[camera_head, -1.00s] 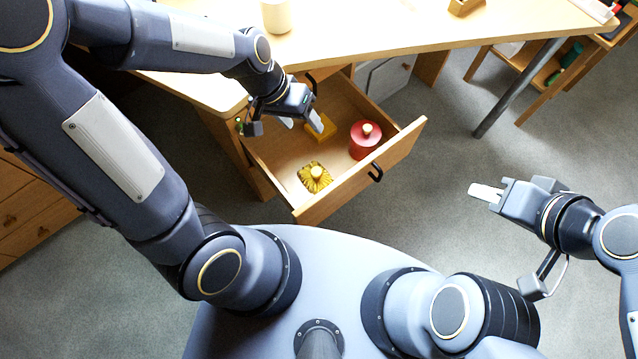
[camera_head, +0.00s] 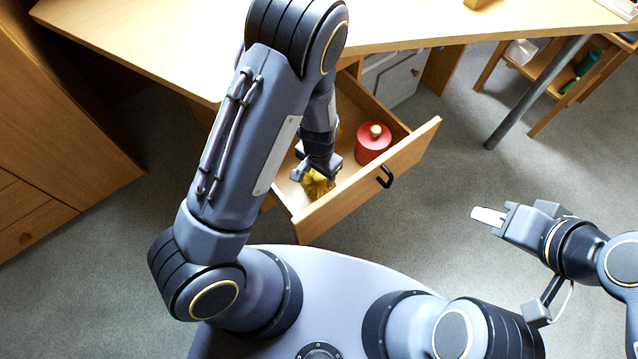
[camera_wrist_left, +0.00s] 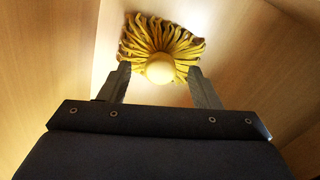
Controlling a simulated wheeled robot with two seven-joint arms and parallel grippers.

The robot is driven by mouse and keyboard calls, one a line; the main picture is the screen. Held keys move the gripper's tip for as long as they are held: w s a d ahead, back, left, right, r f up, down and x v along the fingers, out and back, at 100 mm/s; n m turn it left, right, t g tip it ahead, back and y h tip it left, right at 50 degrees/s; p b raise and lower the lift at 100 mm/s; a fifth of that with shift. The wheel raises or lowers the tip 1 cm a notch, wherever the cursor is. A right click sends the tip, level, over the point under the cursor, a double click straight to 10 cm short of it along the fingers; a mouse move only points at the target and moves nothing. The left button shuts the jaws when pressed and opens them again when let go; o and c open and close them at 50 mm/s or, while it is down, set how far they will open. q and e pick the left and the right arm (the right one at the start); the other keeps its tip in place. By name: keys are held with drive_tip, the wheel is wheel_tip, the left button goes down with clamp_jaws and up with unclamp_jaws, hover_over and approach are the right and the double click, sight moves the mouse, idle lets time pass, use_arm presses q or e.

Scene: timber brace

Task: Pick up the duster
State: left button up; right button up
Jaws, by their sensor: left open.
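The duster is a yellow fringed head with a pale round knob. It lies in the open drawer (camera_head: 350,208), near its front left corner. In the head view the duster (camera_head: 318,186) is partly hidden by my left gripper (camera_head: 318,174). In the left wrist view the duster (camera_wrist_left: 162,42) is ahead of my left gripper (camera_wrist_left: 155,82), whose fingers are open with the knob between or just beyond their tips. I cannot tell whether they touch it. My right gripper (camera_head: 488,216) is off to the right over the floor; its jaw gap is not clear.
A red lidded pot (camera_head: 373,146) with a knob stands in the drawer, right of my left gripper. The drawer's walls are close around. The desk top (camera_head: 400,22) overhangs behind. The floor at right is clear below my right gripper.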

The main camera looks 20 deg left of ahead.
sight(319, 176)
use_arm(q)
wheel_tip(319, 176, down, 3)
drive_tip(key=shift+b, duration=0.3)
drive_tip(key=c, duration=1.1)
drive_tip(key=shift+r, duration=0.1)
wheel_tip(319, 176, up, 10)
drive_tip(key=p, duration=0.3)
